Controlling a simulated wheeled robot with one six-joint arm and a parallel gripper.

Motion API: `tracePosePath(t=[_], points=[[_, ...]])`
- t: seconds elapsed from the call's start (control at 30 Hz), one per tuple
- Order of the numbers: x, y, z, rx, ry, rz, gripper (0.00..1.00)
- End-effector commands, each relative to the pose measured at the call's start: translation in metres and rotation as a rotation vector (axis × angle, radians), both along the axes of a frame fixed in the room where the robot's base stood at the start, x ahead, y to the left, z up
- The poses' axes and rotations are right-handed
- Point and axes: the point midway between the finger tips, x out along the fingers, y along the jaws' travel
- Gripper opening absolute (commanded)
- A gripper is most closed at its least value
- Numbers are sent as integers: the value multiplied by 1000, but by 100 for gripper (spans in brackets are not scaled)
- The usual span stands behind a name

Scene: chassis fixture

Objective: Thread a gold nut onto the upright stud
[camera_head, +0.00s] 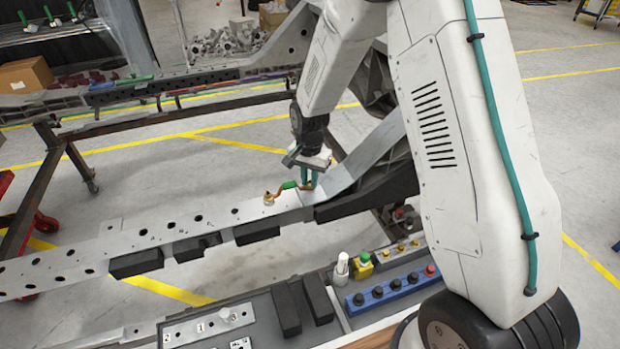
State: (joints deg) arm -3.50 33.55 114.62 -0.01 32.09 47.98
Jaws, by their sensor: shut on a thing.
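My gripper (309,182), with teal fingers, points down at the right part of the grey chassis rail (222,222). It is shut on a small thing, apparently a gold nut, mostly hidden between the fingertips. A short green strap (288,186) with copper-coloured ends runs along the rail top; its right end is directly at my fingertips. The upright stud there is hidden by the fingers and strap end. At the strap's left end a gold fitting (268,198) stands on a pale base. I cannot tell whether the held thing touches the stud.
Several gold nuts (401,248) stand in a grey holder below right, behind a blue block (385,291) with dark knobs. A white bottle (341,268) and a yellow box with a green button (363,262) stand beside them. A raised rail bracket (370,150) rises close right of my gripper.

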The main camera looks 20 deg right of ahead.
Motion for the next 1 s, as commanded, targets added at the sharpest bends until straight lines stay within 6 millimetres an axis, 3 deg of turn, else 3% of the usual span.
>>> tracePosePath(t=[0.5, 1.0], points=[[6, 0, 1, 1, -12, -765, 0], [9, 1, 2, 3, -15, -1081, 0]])
